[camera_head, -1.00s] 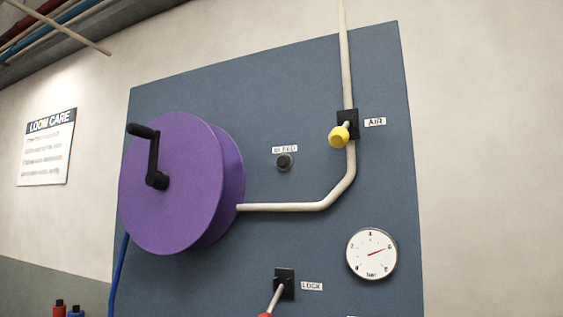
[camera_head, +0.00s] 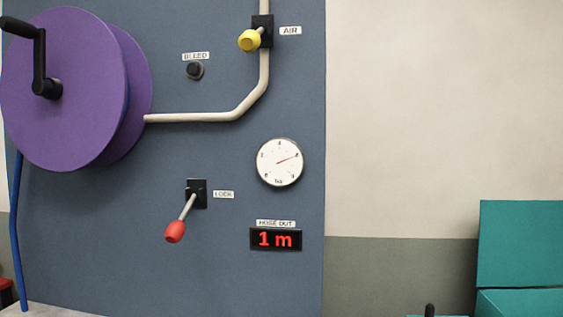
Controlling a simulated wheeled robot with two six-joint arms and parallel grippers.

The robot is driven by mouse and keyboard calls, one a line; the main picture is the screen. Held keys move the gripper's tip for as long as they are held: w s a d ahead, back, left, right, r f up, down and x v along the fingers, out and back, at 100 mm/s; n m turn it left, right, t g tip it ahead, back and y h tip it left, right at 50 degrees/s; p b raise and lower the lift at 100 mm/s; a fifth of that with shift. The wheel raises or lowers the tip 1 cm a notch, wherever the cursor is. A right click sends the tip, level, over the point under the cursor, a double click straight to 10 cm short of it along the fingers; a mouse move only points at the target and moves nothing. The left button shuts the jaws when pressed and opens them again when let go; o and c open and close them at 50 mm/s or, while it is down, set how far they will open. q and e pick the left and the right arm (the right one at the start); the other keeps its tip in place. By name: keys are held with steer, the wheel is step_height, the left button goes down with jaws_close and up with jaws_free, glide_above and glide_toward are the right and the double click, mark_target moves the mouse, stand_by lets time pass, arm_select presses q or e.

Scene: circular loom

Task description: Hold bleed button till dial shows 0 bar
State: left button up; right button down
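The black round bleed button (camera_head: 195,70) is on the blue-grey panel, under a BLEED label (camera_head: 196,56). Nothing touches it. The white round dial (camera_head: 279,162) is lower right of it. Its red needle points right and slightly up, near what looks like the 6 mark; the small figures are blurred. Neither of my grippers is in view.
A purple reel (camera_head: 70,90) with a black crank (camera_head: 40,60) and blue hose (camera_head: 17,230) sticks out at left. A yellow AIR lever (camera_head: 249,41), red LOCK lever (camera_head: 176,231) and "1 m" display (camera_head: 275,239) share the panel (camera_head: 120,240). Teal boxes (camera_head: 520,245) stand lower right.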

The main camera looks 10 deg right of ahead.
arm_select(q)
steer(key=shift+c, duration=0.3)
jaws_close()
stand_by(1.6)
